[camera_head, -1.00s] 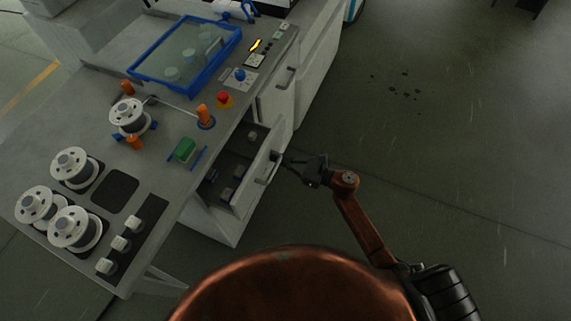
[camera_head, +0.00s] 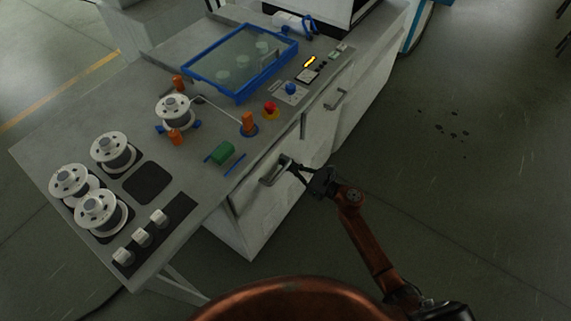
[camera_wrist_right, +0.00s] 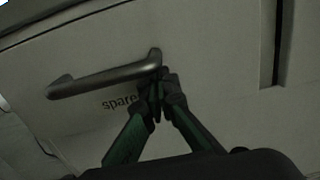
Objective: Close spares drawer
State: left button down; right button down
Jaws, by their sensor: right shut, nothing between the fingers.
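The spares drawer (camera_head: 262,181) is in the front of the grey bench, and its front looks flush or nearly flush with the cabinet in the head view. Its inside is hidden. In the right wrist view the pale drawer front (camera_wrist_right: 205,60) carries a grey bar handle (camera_wrist_right: 105,75) with partly covered lettering "spare" below it. My right gripper (camera_head: 293,166) is shut and empty, its tips at the right end of the handle; its fingertips (camera_wrist_right: 158,88) show there in the wrist view too. Whether they touch the front I cannot tell. My left gripper is not in view.
The bench top (camera_head: 75,145) holds several wire spools (camera_head: 115,151), a green block (camera_head: 223,152), a red button (camera_head: 270,107) and a blue-framed glass cover (camera_head: 240,65). Another cabinet door with a handle (camera_head: 335,99) is farther along.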

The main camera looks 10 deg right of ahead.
jog(key=shift+w+r, duration=0.1)
jog(key=shift+s+d, duration=0.15)
jog(key=shift+s, duration=0.05)
jog(key=v, duration=1.3)
jog(key=shift+s+d, duration=0.2)
jog(key=shift+s, duration=0.05)
